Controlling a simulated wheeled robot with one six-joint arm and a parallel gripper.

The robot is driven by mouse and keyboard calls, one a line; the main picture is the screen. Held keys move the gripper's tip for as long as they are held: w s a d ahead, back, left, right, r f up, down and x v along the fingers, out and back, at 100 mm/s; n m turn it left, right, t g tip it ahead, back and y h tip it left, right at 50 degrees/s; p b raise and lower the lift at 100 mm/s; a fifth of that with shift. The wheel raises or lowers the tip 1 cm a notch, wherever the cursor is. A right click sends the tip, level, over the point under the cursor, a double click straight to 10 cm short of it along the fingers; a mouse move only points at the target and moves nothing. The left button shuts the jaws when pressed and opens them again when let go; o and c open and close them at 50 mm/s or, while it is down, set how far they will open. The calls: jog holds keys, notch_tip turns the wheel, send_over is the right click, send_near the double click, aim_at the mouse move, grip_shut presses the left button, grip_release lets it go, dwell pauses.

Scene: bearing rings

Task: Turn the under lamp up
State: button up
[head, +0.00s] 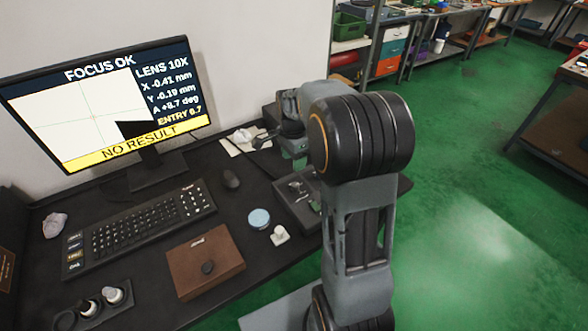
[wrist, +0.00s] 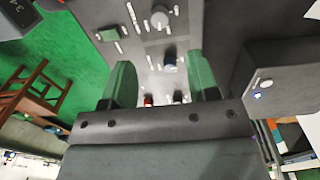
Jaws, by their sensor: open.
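In the wrist view my gripper (wrist: 162,78) is open, its two green fingers apart with nothing held between them. Beyond them is a grey panel (wrist: 185,25) with a pale round knob (wrist: 160,18), a green rectangular piece, a dark knob (wrist: 170,65) and small red and white parts between the fingers. I cannot tell which control is the under lamp's. In the head view a dark control box (head: 297,198) sits on the bench, partly hidden by my arm. The monitor (head: 100,100) reads FOCUS OK, LENS 10X and NO RESULT, over a bright picture with a black wedge.
Green floor (head: 470,210) lies open at right, with shelves and tables beyond.

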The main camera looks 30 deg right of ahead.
jog(key=shift+r, duration=1.35)
